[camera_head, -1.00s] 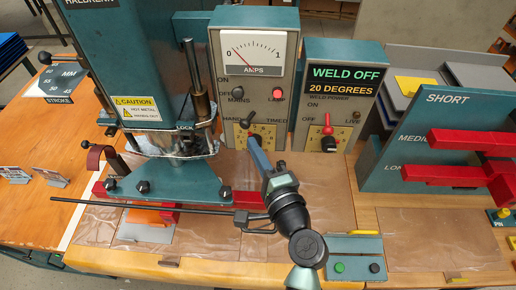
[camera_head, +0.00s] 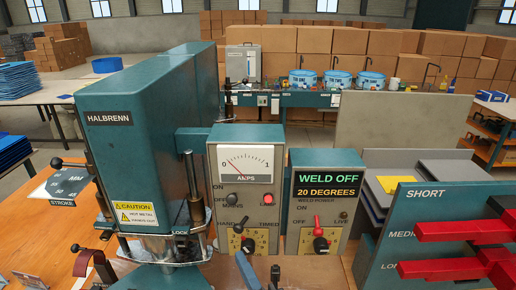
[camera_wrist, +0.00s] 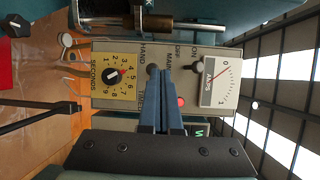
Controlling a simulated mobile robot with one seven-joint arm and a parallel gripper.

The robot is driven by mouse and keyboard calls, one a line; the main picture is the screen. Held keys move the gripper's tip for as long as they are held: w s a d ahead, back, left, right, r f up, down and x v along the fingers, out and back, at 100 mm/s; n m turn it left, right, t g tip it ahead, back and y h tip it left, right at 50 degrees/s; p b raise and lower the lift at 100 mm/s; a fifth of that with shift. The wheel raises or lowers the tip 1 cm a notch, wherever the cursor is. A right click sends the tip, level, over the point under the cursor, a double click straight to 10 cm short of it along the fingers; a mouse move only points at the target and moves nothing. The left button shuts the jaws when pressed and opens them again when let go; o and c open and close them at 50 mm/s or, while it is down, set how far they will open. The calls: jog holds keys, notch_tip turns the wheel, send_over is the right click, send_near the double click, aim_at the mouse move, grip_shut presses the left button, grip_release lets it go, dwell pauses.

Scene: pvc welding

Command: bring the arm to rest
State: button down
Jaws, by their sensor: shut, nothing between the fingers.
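My gripper (camera_wrist: 160,72) is shut and empty in the wrist view, its two blue-grey fingers side by side. They point at the amps control box, whose sideways face fills the middle of that view. In the head view only the tip of my gripper (camera_head: 244,262) shows at the bottom edge, in front of the amps box (camera_head: 262,207); the rest of my arm is mostly cut off below. The gap between fingertips and box is hard to judge.
The teal Halbrenn welder (camera_head: 150,130) stands left of the amps box. The weld display box (camera_head: 318,222) stands right of it, reading WELD OFF, 20 DEGREES. Further right is a teal rack (camera_head: 430,204) with red bars. A bench with blue tubs (camera_head: 340,80) and stacked cartons are behind.

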notch_tip(320, 180, up, 23)
jog(key=n+t+h+b, duration=0.25)
jog(key=n+t, duration=0.25)
jog(key=n, duration=0.5)
jog(key=s+d+r+n+t+h+b, duration=0.1)
jog(key=s+r+t+h, duration=0.1)
jog(key=s+r, duration=0.4)
jog(key=s+d+r+n+t+h+b, duration=0.1)
jog(key=s+d+r+n+t+h, duration=0.1)
jog(key=s+r, duration=0.5)
notch_tip(320, 180, up, 7)
jog(key=t+h, duration=0.1)
jog(key=t, duration=0.1)
jog(key=shift+s+d+f+t, duration=0.15)
jog(key=shift+s+d+t, duration=0.1)
jog(key=shift+d+t, duration=0.05)
